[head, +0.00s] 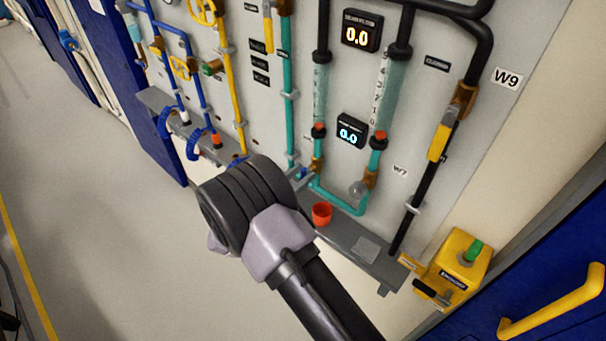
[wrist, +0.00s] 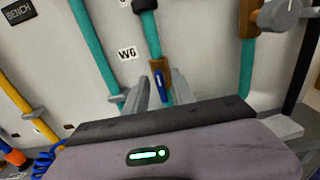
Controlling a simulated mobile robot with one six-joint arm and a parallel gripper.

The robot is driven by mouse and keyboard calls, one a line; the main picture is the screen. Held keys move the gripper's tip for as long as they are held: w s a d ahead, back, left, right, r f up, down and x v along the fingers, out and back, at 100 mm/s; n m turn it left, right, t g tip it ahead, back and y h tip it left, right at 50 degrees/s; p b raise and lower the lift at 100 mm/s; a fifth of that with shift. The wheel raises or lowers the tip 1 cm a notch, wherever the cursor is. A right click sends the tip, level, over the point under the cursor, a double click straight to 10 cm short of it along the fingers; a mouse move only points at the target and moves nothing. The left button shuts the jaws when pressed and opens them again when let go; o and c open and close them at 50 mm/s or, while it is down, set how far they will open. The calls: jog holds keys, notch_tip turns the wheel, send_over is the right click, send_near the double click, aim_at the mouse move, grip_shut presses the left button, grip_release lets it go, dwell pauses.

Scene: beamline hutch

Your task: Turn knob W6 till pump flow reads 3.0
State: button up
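The W6 label (wrist: 127,53) is on the panel in the wrist view. Right of it, a blue knob handle (wrist: 159,86) hangs from a brown valve body (wrist: 159,65) on a teal pipe. My gripper (wrist: 161,88) is open, one finger on each side of the handle, with gaps showing; contact is not visible. In the head view my gripper (head: 303,178) reaches the foot of the left flow tube, partly hidden by my arm. An upper display (head: 357,37) reads 0.0 in orange; a lower display (head: 349,133) reads 0.0 in cyan. Their captions are too small to read.
A grey round knob (head: 357,189) sits near the W7 label (head: 400,170). A red cup (head: 321,213) stands on the grey ledge (head: 350,236) below. A yellow box with a green button (head: 475,250) is at right.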

jog(key=shift+w+d, duration=0.3)
jog(key=shift+w, duration=0.1)
grip_shut()
